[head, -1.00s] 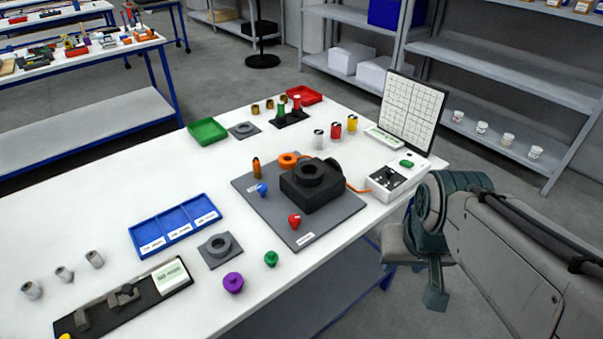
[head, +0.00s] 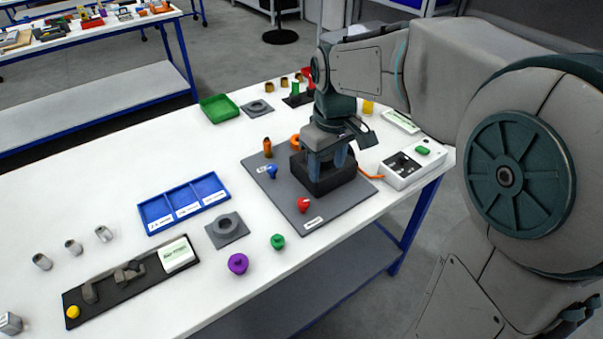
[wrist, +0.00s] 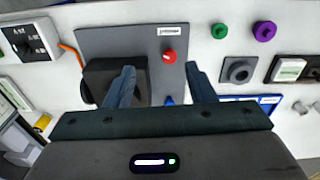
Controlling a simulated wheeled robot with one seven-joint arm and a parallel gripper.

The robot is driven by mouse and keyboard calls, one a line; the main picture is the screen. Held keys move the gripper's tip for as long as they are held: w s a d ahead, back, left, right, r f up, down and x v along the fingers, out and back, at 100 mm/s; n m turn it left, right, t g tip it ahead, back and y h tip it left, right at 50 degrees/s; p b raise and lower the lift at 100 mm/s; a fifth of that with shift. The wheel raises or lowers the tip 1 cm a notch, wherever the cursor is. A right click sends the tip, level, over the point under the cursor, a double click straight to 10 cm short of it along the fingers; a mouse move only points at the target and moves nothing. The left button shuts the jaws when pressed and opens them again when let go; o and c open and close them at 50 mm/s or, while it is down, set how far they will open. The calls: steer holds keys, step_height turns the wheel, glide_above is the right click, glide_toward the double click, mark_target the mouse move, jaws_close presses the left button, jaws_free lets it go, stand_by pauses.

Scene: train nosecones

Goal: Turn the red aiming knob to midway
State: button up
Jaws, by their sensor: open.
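The red aiming knob (head: 304,204) sits on the grey base plate (head: 270,187), near its front corner by a small white label. In the wrist view the red knob (wrist: 169,57) lies beyond the fingertips, between the lines of the two fingers. My gripper (head: 328,165) is open and empty, pointing down over the black block (head: 318,186) on the plate. It also shows in the wrist view (wrist: 160,78), with one finger in front of the black block. The gripper is apart from the knob. The knob's exact pointing angle is too small to read.
A blue knob (head: 271,171) and an orange-brown peg (head: 267,147) stand on the plate's left side. Green (head: 278,241) and purple (head: 238,263) knobs lie in front. A white box (head: 412,163) with an orange cable is at right. A blue tray (head: 183,205) is left.

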mark_target(303, 201)
steer(key=w+a+f+n, duration=0.2)
steer(key=w+a, duration=0.2)
steer(key=a, duration=0.1)
steer(key=shift+g, duration=0.4)
step_height(303, 201, down, 13)
steer(key=shift+d+f+p, duration=0.15)
steer(key=shift+p, duration=0.15)
steer(key=shift+w, duration=0.1)
steer(key=c, duration=1)
